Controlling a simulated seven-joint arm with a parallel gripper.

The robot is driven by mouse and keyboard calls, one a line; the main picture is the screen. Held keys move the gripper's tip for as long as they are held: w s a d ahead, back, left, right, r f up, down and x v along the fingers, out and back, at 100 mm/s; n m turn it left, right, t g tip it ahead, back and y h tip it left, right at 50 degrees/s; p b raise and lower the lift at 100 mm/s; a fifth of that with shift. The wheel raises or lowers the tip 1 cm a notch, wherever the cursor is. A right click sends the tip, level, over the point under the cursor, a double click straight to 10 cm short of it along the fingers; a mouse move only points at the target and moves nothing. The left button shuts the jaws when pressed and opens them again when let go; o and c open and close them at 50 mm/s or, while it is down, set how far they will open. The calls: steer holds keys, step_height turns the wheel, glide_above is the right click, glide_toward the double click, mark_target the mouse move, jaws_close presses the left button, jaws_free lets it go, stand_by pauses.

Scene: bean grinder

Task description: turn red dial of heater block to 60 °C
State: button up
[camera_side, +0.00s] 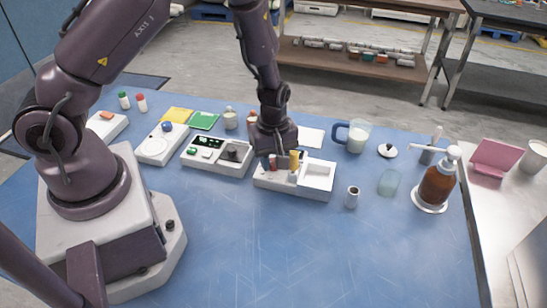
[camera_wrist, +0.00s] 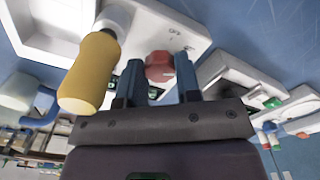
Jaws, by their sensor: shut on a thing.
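The heater block (camera_side: 262,180) is a white box with a square recess on its right, standing mid-table in the side view. Its red dial (camera_wrist: 158,67) sits between the two blue fingers of my gripper (camera_wrist: 160,60) in the wrist view. My gripper is shut on the dial, with a finger on either side. Small marks are printed on the white face (camera_wrist: 185,20) beside the dial, but the temperature setting is not readable. In the side view my gripper (camera_side: 273,157) is lowered onto the block and mostly hides the dial.
A white device (camera_side: 212,161) stands left of the block. A small metal cup (camera_side: 352,197), a glass (camera_side: 389,183) and a brown pump bottle (camera_side: 437,186) are to the right. The front table is clear.

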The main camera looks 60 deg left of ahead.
mark_target(273, 161)
steer(key=shift+m, duration=0.5)
steer(key=o, duration=0.9)
step_height(273, 161, up, 13)
steer(key=shift+r, duration=0.1)
stand_by(0.3)
